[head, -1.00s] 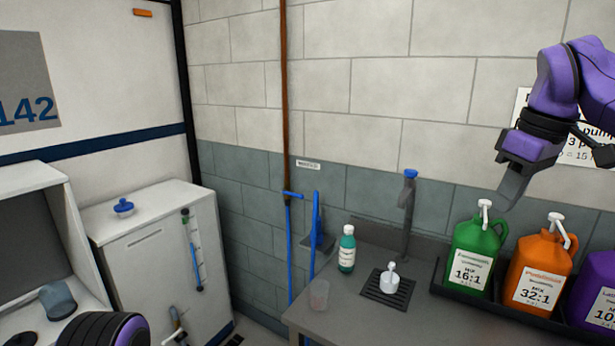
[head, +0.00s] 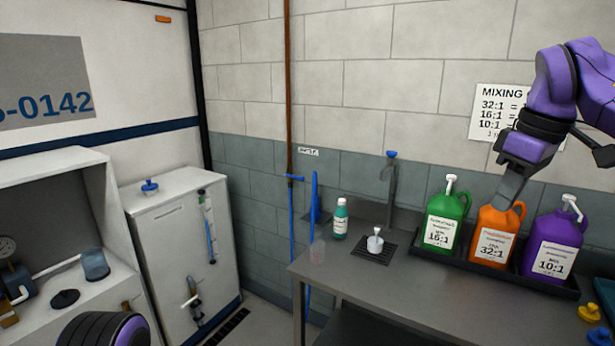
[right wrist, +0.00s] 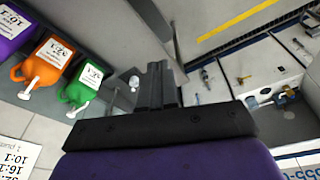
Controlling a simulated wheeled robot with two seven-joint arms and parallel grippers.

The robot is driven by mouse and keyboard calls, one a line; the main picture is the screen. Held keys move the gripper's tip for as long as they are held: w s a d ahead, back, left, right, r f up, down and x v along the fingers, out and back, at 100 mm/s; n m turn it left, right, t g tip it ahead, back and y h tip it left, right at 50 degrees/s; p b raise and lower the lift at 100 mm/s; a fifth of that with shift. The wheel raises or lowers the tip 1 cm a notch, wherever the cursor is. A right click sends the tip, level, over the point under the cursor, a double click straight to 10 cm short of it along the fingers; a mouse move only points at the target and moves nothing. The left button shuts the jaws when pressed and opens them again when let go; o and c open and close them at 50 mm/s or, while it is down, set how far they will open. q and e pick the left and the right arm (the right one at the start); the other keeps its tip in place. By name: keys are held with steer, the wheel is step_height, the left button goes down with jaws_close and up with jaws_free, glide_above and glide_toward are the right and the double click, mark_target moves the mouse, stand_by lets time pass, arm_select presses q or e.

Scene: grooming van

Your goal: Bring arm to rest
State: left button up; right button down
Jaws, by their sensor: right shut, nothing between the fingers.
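My right gripper (head: 508,186) hangs from the purple right arm at the right of the head view, in front of the orange jug (head: 492,240) as seen from here. It is shut and empty. In the right wrist view its fingers (right wrist: 158,85) are together, with nothing between them. A purple and black rounded part of my own body shows at the bottom left of the head view. My left gripper does not show.
A counter (head: 400,285) carries a black tray (head: 465,262) with the green (head: 443,222), orange and purple (head: 552,245) jugs. A white cabinet (head: 170,240) stands further left. The counter's front is mostly clear.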

steer(key=w+d+f+n+t+h, duration=0.35)
steer(key=w+f+n+h, duration=0.55)
steer(key=n, duration=0.9)
steer(key=a+f+n+t+b, duration=0.2)
steer(key=a+f+n, duration=0.1)
steer(key=f+n, duration=0.9)
steer(key=a+f+n+t+b, duration=0.1)
steer(key=a+f+n+t, duration=0.25)
steer(key=f+n, duration=0.85)
steer(key=s+a+f+n+g+y+b, duration=0.1)
steer(key=s+f+n+y, duration=0.1)
steer(key=s+f+n, duration=0.55)
steer(key=s+a+f+n+g+y+b, duration=0.1)
steer(key=s+a+f+n+g+y, duration=0.15)
steer(key=s+f, duration=0.9)
steer(key=s+d+f+n+g+b, duration=0.1)
steer(key=s+d+f+n+g, duration=0.1)
steer(key=s+f, duration=0.5)
steer(key=s+d+f+n+g+b, duration=0.1)
steer(key=s+f+n, duration=0.3)
steer(key=s+f, duration=0.4)
steer(key=s+d+g, duration=0.1)
steer(key=s, duration=0.3)
steer(key=shift+s+d, duration=0.25)
steer(key=shift+s, duration=0.05)
steer(key=shift+f+g, duration=0.1)
steer(key=shift+g, duration=0.15)
